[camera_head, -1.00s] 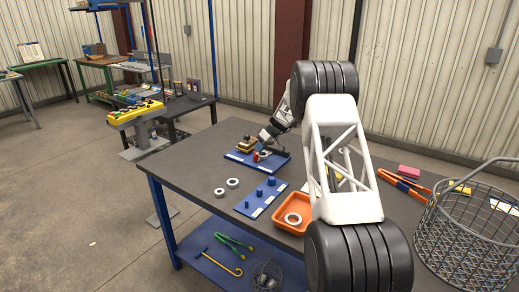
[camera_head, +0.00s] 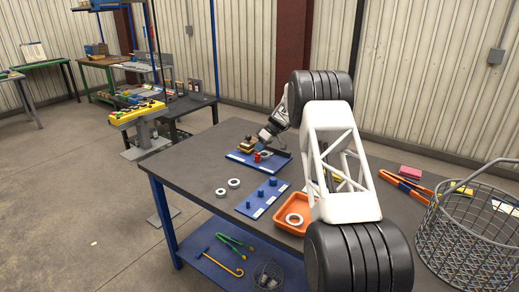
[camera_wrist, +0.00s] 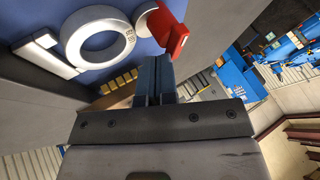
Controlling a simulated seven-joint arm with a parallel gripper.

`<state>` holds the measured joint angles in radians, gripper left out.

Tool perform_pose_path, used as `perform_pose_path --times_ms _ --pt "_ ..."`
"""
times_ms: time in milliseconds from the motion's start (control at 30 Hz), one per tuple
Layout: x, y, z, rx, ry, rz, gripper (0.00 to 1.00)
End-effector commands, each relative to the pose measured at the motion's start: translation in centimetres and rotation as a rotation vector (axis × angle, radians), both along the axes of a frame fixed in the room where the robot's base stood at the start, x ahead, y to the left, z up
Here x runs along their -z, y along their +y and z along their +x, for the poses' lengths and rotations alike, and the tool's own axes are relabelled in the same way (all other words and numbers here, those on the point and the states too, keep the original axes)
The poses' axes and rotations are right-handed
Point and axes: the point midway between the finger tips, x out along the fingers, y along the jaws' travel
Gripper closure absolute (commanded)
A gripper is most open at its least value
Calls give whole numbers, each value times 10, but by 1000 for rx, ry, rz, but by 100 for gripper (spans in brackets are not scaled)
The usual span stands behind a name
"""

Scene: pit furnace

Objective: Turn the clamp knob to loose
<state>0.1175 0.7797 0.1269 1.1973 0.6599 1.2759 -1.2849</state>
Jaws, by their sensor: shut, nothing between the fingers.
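The red clamp knob (camera_head: 257,157) sits on a blue board (camera_head: 238,156) at the far end of the grey bench. In the wrist view the red knob (camera_wrist: 173,29) shows as a flat red piece just beyond and to the right of my fingertips. A pale grey ring (camera_wrist: 98,38) lies on the blue board left of it. My gripper (camera_wrist: 155,62) is shut and empty, its dark blue fingers together close to the knob. Whether they touch it I cannot tell. In the head view my gripper (camera_head: 262,142) is small and partly hidden by my arm.
A blue peg board (camera_head: 262,199) and two loose rings (camera_head: 228,188) lie nearer on the bench (camera_head: 195,178). An orange tray (camera_head: 283,226) with a ring stands beside my arm. Orange-handled tongs (camera_head: 402,186) and a wire basket (camera_head: 468,235) are at the right.

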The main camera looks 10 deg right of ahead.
Motion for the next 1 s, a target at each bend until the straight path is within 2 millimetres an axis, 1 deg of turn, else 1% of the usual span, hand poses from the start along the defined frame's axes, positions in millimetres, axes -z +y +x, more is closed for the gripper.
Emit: perform_pose_path --times_ms 500,933,1000 --pt "0 9 3 -331 -1 1 100" --pt "0 16 3 -543 0 0 100" --pt "0 17 2 -547 0 1 100"
